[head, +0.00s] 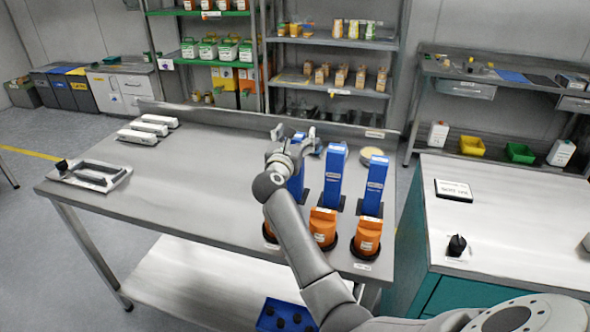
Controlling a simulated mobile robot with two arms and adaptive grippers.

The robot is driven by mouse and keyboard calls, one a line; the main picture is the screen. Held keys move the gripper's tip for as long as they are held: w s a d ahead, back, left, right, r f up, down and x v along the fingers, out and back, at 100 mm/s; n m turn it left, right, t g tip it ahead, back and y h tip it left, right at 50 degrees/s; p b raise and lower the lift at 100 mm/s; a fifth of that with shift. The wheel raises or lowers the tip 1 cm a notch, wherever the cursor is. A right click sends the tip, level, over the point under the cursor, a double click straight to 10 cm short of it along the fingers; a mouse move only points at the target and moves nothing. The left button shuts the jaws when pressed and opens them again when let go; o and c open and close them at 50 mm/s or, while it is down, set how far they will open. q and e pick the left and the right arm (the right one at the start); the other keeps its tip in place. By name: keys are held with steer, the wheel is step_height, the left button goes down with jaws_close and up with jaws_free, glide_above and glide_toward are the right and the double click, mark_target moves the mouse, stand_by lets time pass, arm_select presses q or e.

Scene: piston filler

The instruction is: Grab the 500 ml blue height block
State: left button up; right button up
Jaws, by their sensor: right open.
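Three tall blue height blocks stand in a row on the right part of the steel table: a left one (298,187), a middle one (335,178) and a right one (374,188). Their pale labels are too small to read, so I cannot tell which is the 500 ml one. My right gripper (294,133) is open at the top of the left blue block. It and my arm hide much of that block, and I cannot tell whether the fingers touch it. My left gripper is not in view.
Orange blocks on dark round bases, such as the middle one (323,227), stand in front of the blue ones. A round tan disc (374,153) lies behind. A white tray (90,176) and several white items (143,137) lie at left. The table's middle is clear.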

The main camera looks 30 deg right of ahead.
steer(key=shift+s+a, duration=0.1)
steer(key=shift+c, duration=0.9)
jaws_close()
steer(key=shift+r, duration=0.1)
